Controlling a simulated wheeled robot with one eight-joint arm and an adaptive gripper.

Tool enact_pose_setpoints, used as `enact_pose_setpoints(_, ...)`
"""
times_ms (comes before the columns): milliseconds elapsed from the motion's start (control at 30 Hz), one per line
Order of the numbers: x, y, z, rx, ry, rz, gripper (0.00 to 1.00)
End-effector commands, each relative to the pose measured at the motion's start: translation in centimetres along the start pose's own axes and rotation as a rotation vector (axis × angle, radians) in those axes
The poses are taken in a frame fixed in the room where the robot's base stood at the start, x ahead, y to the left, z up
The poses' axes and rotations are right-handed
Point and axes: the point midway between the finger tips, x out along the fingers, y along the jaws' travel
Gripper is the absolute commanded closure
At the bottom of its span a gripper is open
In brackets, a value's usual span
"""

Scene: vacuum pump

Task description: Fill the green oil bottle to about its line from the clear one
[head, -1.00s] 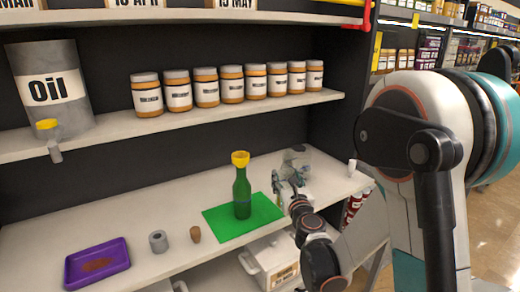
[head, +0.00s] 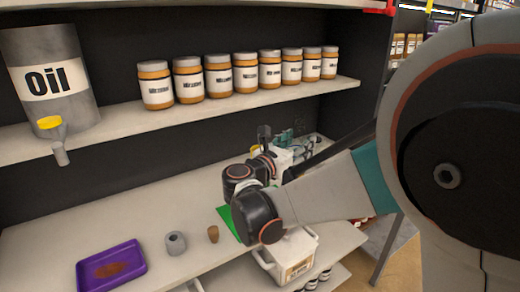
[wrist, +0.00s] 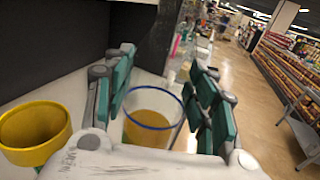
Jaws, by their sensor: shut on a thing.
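My gripper (wrist: 162,85) is shut on the clear oil vessel (wrist: 150,122), which has a blue rim and amber oil inside. The vessel sits between the teal fingers. The yellow funnel (wrist: 36,130) is left of the vessel in the wrist view, apart from it. In the head view a small yellow bit of it (head: 255,148) shows behind my gripper. The green bottle is hidden behind my arm in the head view, so its fill level and line cannot be seen.
A cork (head: 213,234), a grey ring-shaped piece (head: 176,243) and a purple tray (head: 137,262) lie left of the mat. A grey oil drum (head: 82,97) with a yellow tap (head: 50,124) and several jars (head: 218,76) stand on the upper shelf.

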Motion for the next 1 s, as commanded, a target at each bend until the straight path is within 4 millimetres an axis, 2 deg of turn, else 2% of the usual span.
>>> enact_pose_setpoints(467, -0.18, 0.03, 0.21, -0.027, -0.008, -0.006, 0.81)
enact_pose_setpoints(1000, -0.24, 0.30, 0.55, -0.268, -0.071, -0.006, 0.81)
